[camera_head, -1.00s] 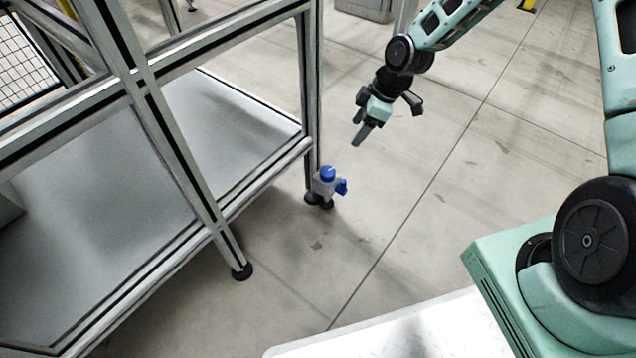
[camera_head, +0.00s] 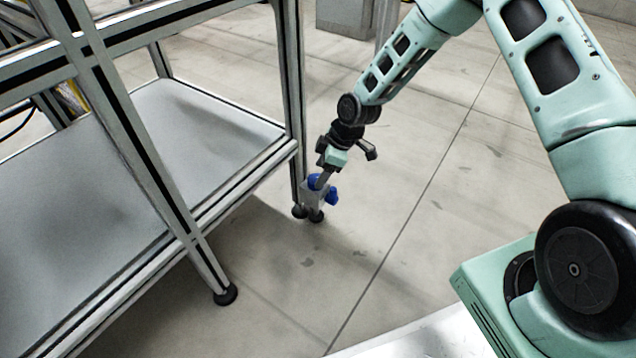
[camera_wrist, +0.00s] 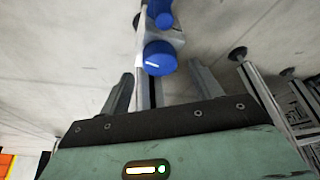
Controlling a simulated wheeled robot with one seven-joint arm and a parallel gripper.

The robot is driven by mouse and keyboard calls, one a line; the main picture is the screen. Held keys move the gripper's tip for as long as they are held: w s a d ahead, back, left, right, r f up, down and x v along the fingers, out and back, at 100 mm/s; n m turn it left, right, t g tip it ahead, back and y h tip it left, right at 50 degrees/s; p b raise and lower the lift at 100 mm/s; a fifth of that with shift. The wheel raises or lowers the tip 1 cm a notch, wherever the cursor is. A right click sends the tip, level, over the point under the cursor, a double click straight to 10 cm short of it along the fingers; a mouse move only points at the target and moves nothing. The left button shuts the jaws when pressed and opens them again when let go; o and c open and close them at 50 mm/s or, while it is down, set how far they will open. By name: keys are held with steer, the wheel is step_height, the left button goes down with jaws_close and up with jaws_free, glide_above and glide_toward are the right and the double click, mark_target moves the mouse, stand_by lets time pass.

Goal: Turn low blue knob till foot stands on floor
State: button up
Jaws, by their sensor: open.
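My gripper (camera_head: 323,178) points down at the top knob. In the wrist view my gripper (camera_wrist: 160,88) is open, its fingers apart with the top knob just beyond and between them; contact is unclear.
The metal table frame with a grey lower shelf (camera_head: 215,115) stands close on the left. Another black foot (camera_head: 225,295) supports its nearer leg. Open concrete floor (camera_head: 420,200) lies to the right. A grey box (camera_head: 343,15) stands at the back.

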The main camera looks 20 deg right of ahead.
steer(key=shift+b+x, duration=0.45)
steer(key=shift+x, duration=0.95)
steer(key=c, duration=1)
